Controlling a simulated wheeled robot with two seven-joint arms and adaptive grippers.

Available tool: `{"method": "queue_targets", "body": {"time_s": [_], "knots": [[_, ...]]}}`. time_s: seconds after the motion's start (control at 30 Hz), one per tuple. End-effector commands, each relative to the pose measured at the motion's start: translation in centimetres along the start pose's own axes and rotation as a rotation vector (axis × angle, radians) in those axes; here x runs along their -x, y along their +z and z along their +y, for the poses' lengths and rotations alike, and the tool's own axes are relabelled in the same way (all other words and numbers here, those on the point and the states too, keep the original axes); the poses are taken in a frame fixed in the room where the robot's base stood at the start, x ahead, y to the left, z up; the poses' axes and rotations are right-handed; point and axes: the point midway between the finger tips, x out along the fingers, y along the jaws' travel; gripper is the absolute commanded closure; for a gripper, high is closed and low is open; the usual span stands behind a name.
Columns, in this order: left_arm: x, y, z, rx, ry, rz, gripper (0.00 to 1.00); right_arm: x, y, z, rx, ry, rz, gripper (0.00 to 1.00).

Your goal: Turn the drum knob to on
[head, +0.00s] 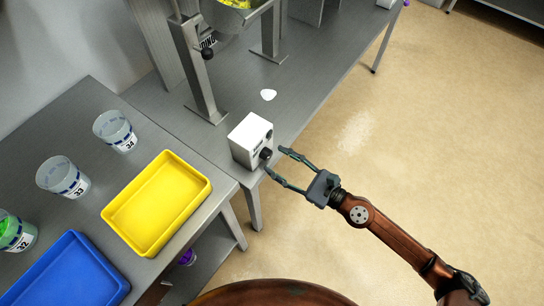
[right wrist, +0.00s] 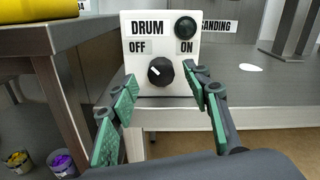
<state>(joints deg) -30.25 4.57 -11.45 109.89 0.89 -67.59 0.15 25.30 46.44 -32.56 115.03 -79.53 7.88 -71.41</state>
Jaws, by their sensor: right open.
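The drum control box (head: 248,140) is white and stands at the near corner of the grey steel bench. In the right wrist view the box (right wrist: 143,78) reads DRUM, with OFF at left and ON at right. Its black round knob (right wrist: 161,71) has a white mark pointing up-left, toward OFF. The knob (head: 266,153) also shows in the head view. A dark green lamp (right wrist: 185,29) sits above ON and looks unlit. My right gripper (head: 276,159) is open in front of the knob, fingers to either side of it in the wrist view; contact cannot be told. My left gripper is out of view.
A yellow tray (head: 157,204), a blue tray (head: 70,271) and numbered cups (head: 63,177) stand on the left table. A metal stand (head: 205,85) rises behind the box. A white patch (head: 268,95) lies on the bench. The floor at right is clear.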

Motion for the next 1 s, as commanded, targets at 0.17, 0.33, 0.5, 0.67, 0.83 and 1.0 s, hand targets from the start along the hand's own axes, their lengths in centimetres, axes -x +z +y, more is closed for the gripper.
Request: {"method": "queue_targets", "body": {"time_s": [0.17, 0.33, 0.5, 0.67, 0.83, 1.0], "knots": [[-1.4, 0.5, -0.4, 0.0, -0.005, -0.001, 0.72, -2.1, 0.2, -0.1, -0.001, -0.001, -0.001, 0.56], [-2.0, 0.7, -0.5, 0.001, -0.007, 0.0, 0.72, -2.9, 0.0, 0.0, -0.002, -0.001, 0.0, 0.56], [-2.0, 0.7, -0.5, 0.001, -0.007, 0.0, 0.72, -2.9, -0.1, 0.0, -0.003, -0.001, 0.0, 0.56], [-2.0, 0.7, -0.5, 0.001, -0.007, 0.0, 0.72, -2.9, -0.1, 0.0, -0.003, -0.001, 0.0, 0.64], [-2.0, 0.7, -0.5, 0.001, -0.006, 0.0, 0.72, -2.9, -0.1, 0.0, -0.004, -0.001, 0.0, 0.75], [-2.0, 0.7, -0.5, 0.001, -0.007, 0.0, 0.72, -2.9, -0.1, 0.0, -0.004, -0.001, 0.0, 0.87]]}}
